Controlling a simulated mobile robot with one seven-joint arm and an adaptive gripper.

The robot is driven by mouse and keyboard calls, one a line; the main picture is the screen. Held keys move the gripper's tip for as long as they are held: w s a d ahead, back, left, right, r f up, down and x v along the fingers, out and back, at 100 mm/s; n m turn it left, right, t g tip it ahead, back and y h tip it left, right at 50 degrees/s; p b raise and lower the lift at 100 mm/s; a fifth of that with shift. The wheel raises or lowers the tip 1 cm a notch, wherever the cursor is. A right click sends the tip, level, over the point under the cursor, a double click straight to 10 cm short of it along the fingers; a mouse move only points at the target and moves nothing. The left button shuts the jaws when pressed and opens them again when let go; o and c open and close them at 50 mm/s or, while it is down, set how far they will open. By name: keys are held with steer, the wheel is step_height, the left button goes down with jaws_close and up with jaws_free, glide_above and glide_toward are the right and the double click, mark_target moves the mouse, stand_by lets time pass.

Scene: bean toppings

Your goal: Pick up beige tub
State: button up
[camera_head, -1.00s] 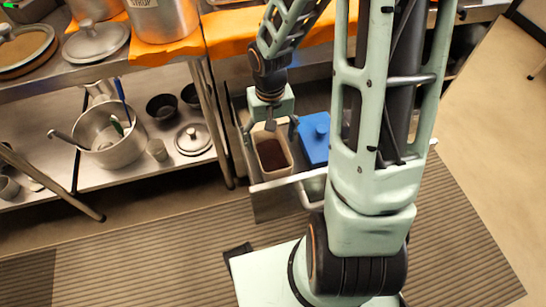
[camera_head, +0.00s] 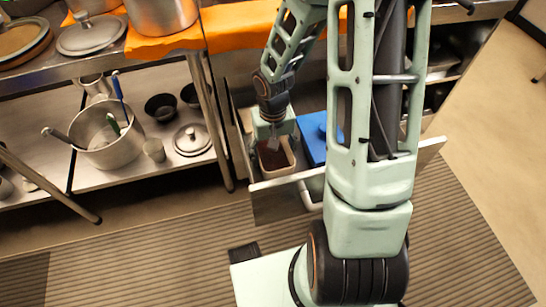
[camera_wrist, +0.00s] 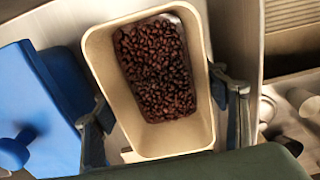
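The beige tub (camera_head: 279,172) holds dark beans and stands in an open drawer, left of a blue-lidded container (camera_head: 312,150). In the wrist view the beige tub (camera_wrist: 122,118) fills the middle, with its beans toward the far end. My gripper (camera_head: 272,144) is down at the tub from above. Its fingers (camera_wrist: 160,100) are spread wide, one beside the tub's left wall and one beside its right wall. They are very close to the walls; I cannot tell whether they touch. The tub's lower part is hidden in the drawer.
The drawer front (camera_head: 283,202) stands out from the counter. The blue lid (camera_wrist: 60,110) with its knob lies close beside my left finger. A shelf with a large pot (camera_head: 108,140), bowls and a lid is at left. Striped matting covers the floor in front.

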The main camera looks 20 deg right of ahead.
steer(key=c, duration=1.1)
steer(key=shift+r, duration=0.1)
step_height(320, 180, up, 25)
steer(key=p, duration=1.5)
steer(key=w+f+b, duration=0.2)
steer(key=w+b, duration=0.6)
steer(key=b, duration=0.4)
steer(key=s+r+p, duration=0.1)
steer(key=r+p, duration=0.5)
steer(key=p, duration=0.4)
steer(key=r+p, duration=0.7)
steer(key=p, duration=0.3)
steer(key=s+r+p, duration=0.1)
steer(key=r+p, duration=0.6)
steer(key=p, duration=0.3)
steer(key=shift+s+r+p, duration=0.25)
steer(key=shift+s+p, duration=0.05)
steer(key=shift+f, duration=0.15)
